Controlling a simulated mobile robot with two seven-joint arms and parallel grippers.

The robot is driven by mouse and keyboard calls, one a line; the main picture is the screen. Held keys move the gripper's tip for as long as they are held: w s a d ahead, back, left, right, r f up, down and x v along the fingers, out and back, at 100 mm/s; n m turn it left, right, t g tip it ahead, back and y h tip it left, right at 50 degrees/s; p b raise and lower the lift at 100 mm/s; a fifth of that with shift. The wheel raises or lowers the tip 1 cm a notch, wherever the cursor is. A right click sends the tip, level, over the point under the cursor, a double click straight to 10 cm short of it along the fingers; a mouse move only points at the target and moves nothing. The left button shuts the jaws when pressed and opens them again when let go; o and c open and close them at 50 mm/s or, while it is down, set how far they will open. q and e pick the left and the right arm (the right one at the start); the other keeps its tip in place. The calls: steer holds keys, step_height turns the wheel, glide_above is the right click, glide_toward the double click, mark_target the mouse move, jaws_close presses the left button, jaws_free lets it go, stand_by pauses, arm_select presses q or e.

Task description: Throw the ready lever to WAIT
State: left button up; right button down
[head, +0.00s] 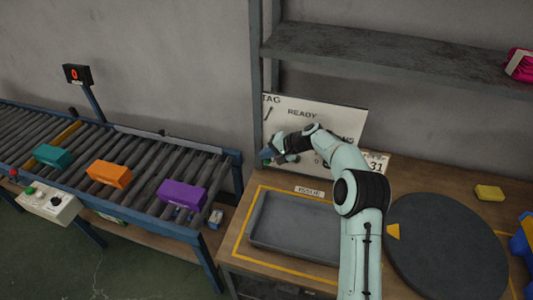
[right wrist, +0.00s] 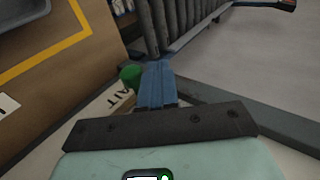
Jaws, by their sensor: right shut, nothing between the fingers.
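The white board (head: 335,112) with the words TAG and READY leans upright at the back of the bench. My right arm reaches across the front of it and hides part of its face. My right gripper (head: 267,154) is at the board's lower left edge, its fingers shut and empty. In the right wrist view, the blue fingers (right wrist: 157,85) are together, right beside a round green knob (right wrist: 130,75), which looks like the lever's end. Whether they touch cannot be told. The lettering "AIT" (right wrist: 122,100) shows just below the knob. My left gripper is out of view.
A grey tray (head: 262,240) lies in a yellow outline on the bench, with a dark round turntable (head: 455,265) to its right. A roller conveyor (head: 150,160) at left carries teal, orange and purple boxes. A shelf (head: 400,58) overhangs the bench's back.

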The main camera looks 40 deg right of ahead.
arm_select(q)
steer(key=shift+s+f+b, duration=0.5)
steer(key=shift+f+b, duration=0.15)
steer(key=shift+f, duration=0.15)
arm_select(e)
steer(key=v, duration=1.3)
steer(key=shift+s, duration=0.15)
